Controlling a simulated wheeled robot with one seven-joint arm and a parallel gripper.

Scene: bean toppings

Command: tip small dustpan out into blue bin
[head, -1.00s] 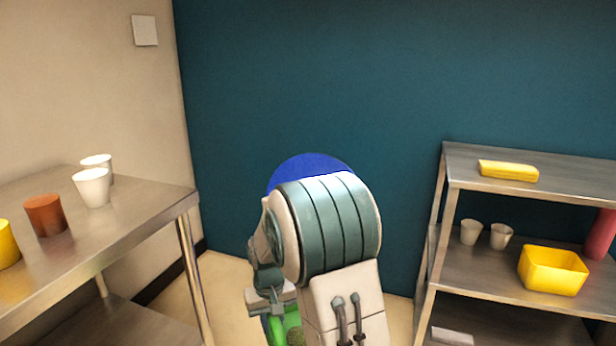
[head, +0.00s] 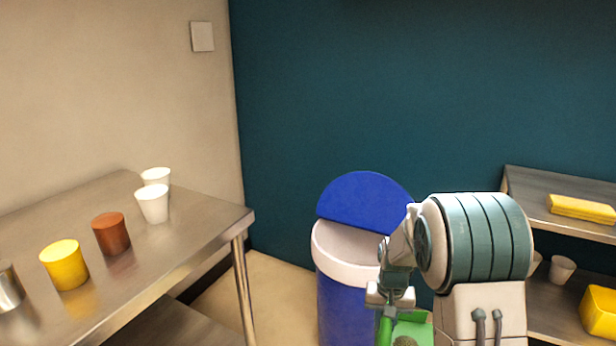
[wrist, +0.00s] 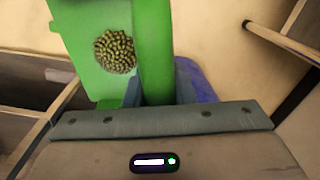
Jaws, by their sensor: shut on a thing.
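The small green dustpan (head: 412,328) is held in my gripper (head: 390,298), low in the head view. In the wrist view the dustpan (wrist: 75,50) carries a round heap of green beans (wrist: 115,51), and its green handle (wrist: 155,50) runs down to my shut gripper. The blue bin (head: 335,300) stands on the floor left of my gripper in the head view, with a white rim (head: 340,262) and a raised blue lid (head: 365,200). A blue patch beside the handle in the wrist view may be the bin. My arm covers part of the bin's right side.
A metal table (head: 195,228) on the left holds white, brown and yellow cups and a metal one. A metal shelf (head: 540,225) on the right holds yellow items and white cups. Bare floor (head: 265,290) lies between table and bin.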

